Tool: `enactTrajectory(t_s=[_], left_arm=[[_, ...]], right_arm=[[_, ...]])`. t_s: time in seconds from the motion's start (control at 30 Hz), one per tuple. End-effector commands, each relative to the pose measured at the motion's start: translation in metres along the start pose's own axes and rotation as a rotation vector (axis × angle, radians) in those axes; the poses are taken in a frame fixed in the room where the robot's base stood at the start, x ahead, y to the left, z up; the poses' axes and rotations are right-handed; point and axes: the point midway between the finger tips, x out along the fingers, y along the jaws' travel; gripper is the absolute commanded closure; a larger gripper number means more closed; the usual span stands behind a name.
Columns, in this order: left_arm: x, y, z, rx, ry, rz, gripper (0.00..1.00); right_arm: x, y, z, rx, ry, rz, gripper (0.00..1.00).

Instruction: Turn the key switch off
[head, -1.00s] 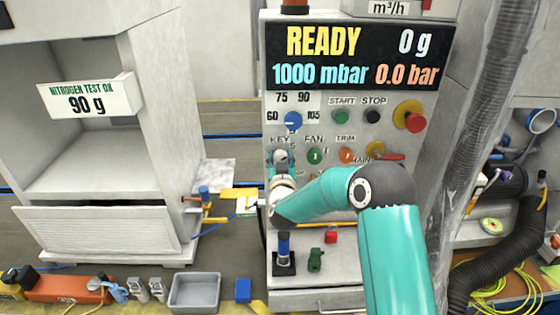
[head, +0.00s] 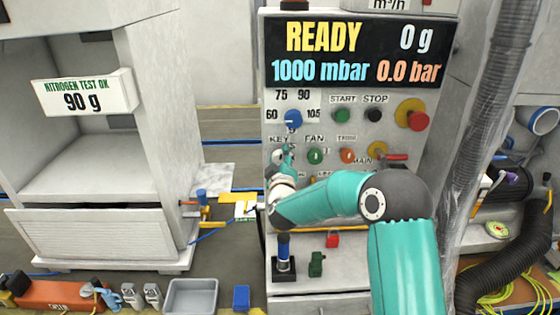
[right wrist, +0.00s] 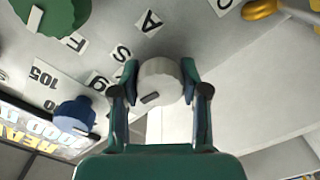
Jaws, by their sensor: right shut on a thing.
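The key switch is a pale grey round knob (right wrist: 160,82) with a dark slot, on the grey panel under the KEY label (head: 279,140). My right gripper (right wrist: 160,88) has one finger on each side of the knob and is shut on it. In the head view, my right gripper (head: 287,157) is at the panel just below the KEY label and hides most of the switch. Its on or off position cannot be told. My left gripper is not in view.
The display (head: 358,53) reads READY.

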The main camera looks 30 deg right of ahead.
Motion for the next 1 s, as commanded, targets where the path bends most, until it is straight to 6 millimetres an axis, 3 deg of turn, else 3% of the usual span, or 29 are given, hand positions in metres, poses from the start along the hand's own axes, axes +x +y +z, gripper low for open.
enactTrajectory(t_s=[0.33,0.83,0.87,1.0], left_arm=[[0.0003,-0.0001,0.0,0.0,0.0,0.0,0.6],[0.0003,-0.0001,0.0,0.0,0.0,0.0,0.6],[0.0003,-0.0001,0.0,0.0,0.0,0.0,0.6],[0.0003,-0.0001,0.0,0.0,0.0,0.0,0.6]], right_arm=[[-0.0006,-0.0024,-0.0019,-0.146,0.004,-0.006,0.9],[-0.0008,-0.0036,-0.0021,-0.169,0.005,-0.008,0.9],[-0.0008,-0.0037,-0.0021,-0.169,0.006,-0.008,0.52],[-0.0007,-0.0033,-0.0018,-0.168,0.005,-0.007,0.3]])
